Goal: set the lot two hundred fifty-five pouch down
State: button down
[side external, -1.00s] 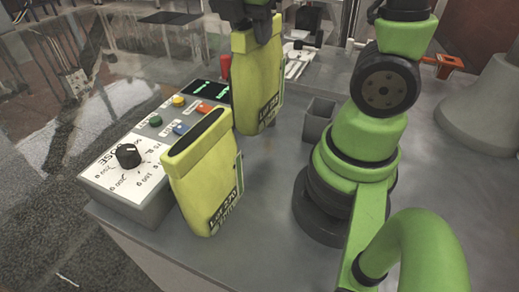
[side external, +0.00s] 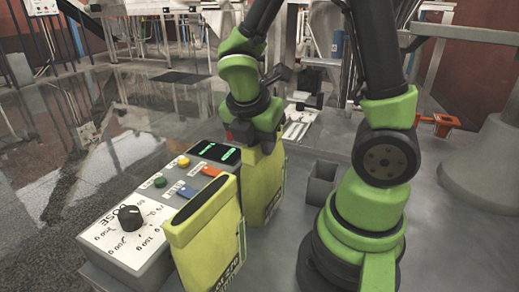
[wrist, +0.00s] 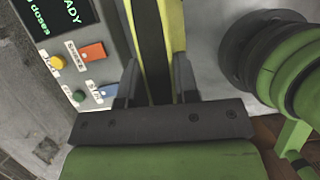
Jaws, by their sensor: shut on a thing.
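A yellow pouch with a dark top (side external: 263,185) is upright in my gripper (side external: 258,143), beyond the nearer pouch. Its base is low at the grey table; I cannot tell whether it touches. Its label faces right and is too small to read now. In the wrist view, the gripper fingers (wrist: 157,85) are shut on either side of this pouch (wrist: 174,30). A second yellow pouch, labelled lot 270 (side external: 208,240), stands nearer the camera, apart from my gripper, its bottom cut off by the frame.
The dose control box (side external: 130,225), with a dial, coloured buttons and a display, is left of the pouches; it also shows in the wrist view (wrist: 75,50). A small grey square cup (side external: 321,185) stands to the right, before my arm's base.

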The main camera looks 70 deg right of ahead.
jog(key=shift+f, duration=0.9)
jog(key=c, duration=0.9)
grip_release()
jog(key=shift+o, duration=0.2)
jog(key=shift+f, duration=0.1)
